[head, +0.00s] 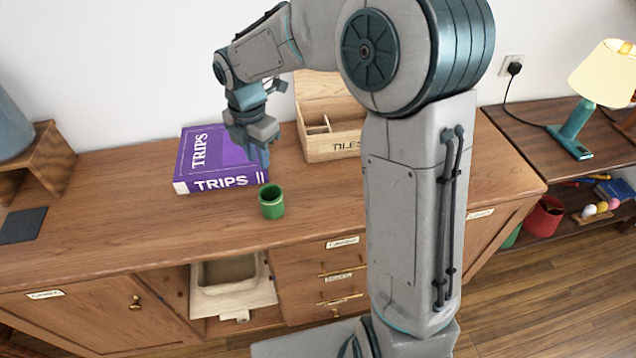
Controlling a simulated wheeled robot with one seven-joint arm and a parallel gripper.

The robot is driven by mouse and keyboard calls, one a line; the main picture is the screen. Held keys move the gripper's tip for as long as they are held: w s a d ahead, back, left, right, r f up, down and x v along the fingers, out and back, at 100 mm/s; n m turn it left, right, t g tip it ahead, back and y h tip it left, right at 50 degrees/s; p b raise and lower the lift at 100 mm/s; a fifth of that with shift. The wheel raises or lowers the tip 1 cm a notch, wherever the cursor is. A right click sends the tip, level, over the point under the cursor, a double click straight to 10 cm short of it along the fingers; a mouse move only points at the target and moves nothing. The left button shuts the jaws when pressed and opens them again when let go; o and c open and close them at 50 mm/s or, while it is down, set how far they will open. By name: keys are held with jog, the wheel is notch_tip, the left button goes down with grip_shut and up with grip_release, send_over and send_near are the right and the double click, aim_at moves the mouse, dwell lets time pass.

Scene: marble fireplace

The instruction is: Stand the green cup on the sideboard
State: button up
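The green cup (271,203) stands upright on the wooden top of the sideboard (130,235), near the front edge. My gripper (262,160) is above and behind the cup, pointing down over the right end of the purple book. It is apart from the cup. The fingers are small and partly merged in this view, so I cannot tell whether they are open or shut.
A purple book (205,150) lies behind the cup. A wooden box marked TILES (335,148) stands to the right, partly behind my arm. A dark square mat (22,226) lies at the left. The top left of the cup is clear.

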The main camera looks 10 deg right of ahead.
jog(key=s+d+r+m+t, duration=0.1)
jog(key=s+d+r+m, duration=0.1)
jog(key=s+d+m, duration=0.5)
jog(key=s+d+r+m+t, duration=0.2)
jog(key=s+d+m, duration=0.4)
jog(key=s+m, duration=0.7)
jog(key=m, duration=0.6)
jog(key=shift+s+d+r, duration=0.3)
jog(key=shift+d, duration=0.05)
jog(key=shift+d, duration=0.1)
